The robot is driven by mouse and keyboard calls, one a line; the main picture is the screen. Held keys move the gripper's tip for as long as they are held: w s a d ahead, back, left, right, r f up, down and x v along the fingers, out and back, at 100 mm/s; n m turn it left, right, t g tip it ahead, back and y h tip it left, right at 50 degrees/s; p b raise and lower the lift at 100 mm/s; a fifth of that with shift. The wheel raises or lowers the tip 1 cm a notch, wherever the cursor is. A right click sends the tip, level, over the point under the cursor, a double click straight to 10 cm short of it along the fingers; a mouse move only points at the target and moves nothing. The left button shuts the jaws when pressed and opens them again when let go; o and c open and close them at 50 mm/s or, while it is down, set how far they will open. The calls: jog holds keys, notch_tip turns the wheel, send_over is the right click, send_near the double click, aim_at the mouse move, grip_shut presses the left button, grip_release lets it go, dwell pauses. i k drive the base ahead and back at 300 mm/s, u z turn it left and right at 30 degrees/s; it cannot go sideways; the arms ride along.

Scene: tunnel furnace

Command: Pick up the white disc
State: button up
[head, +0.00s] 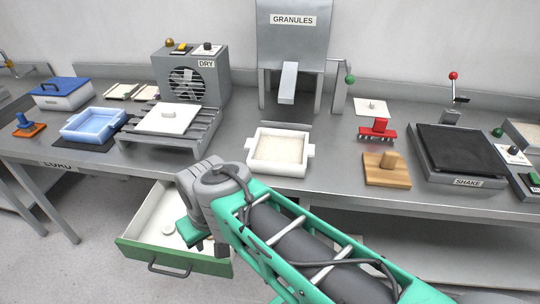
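An open drawer (146,215) with a white inside and a green front hangs below the bench at the lower left. A small white disc (167,229) lies on its floor, left of my gripper. My gripper (197,243) points down into the right side of the drawer. The wrist and arm hide part of the drawer, and the fingers are too small and covered to tell whether they are open or shut.
The bench above carries a white tray of granules (252,154), a rack with a white slab (168,118), a blue basin (92,123) and a dark shaker plate (460,150). The bench edge runs close above the drawer. The drawer's handle (170,268) faces the open floor.

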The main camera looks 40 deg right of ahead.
aim_at(168, 228)
jog(key=z, duration=0.05)
jog(key=k, duration=0.45)
jog(key=u, duration=1.05)
jog(key=i, duration=1.05)
jog(key=z, duration=0.3)
